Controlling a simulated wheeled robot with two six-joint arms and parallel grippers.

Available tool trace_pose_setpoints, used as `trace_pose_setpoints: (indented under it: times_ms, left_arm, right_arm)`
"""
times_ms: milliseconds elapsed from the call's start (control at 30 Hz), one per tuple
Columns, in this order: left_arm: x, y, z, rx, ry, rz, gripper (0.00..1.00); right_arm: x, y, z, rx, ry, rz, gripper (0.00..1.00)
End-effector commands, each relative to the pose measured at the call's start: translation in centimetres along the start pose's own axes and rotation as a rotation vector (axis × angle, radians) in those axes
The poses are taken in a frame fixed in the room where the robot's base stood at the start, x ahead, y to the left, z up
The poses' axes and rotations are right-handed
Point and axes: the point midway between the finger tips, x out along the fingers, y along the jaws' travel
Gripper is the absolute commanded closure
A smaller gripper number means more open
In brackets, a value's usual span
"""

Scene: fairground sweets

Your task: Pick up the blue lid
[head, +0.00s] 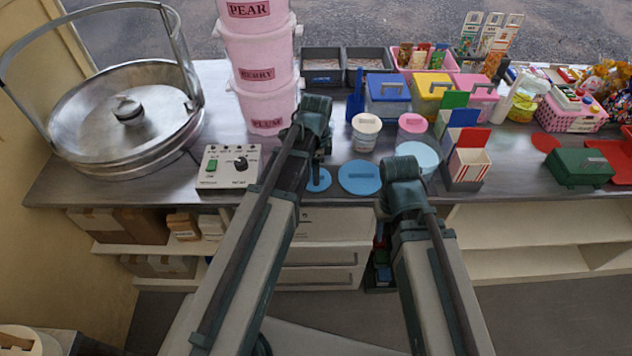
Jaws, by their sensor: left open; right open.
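A round flat blue lid (360,177) lies on the counter near its front edge, between my two arms. A smaller blue disc (318,180) lies just left of it, partly covered by my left arm. A square blue lid with a handle (388,87) sits on a clear box farther back. My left gripper (322,152) is above the counter, left of the round lid and apart from it; it is open and looks empty. My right gripper (387,207) is right of the round lid, near the counter's front edge; it is open, with its fingers mostly hidden by my wrist.
Two tubs, white (366,132) and pink-lidded (411,126), stand behind the round lid. A pale blue round top (417,156) is behind my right wrist. Striped cartons (468,165) stand right. Pink buckets (264,75) and a control box (229,167) are left.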

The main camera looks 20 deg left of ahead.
Motion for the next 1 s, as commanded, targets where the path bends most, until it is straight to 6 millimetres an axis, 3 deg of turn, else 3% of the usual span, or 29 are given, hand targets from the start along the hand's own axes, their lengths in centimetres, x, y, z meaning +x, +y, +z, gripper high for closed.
trace_pose_setpoints:
  times_ms: [67,333,767,1000]
  left_arm:
    - [-0.1,0.0,0.0,0.000,0.000,0.000,0.51]
    - [-0.1,0.0,0.0,0.000,0.000,0.000,1.00]
    - [-0.1,0.0,0.0,0.000,0.000,0.000,1.00]
    - [-1.9,0.2,-0.6,-0.001,0.000,0.000,1.00]
  right_arm:
    - [-0.1,0.0,0.0,0.000,0.000,0.000,0.50]
    - [-0.1,0.0,0.0,0.000,0.000,0.000,0.50]
    - [-0.1,0.0,0.0,0.000,0.000,0.000,0.50]
    - [-1.9,0.2,0.1,0.000,0.000,0.000,0.50]
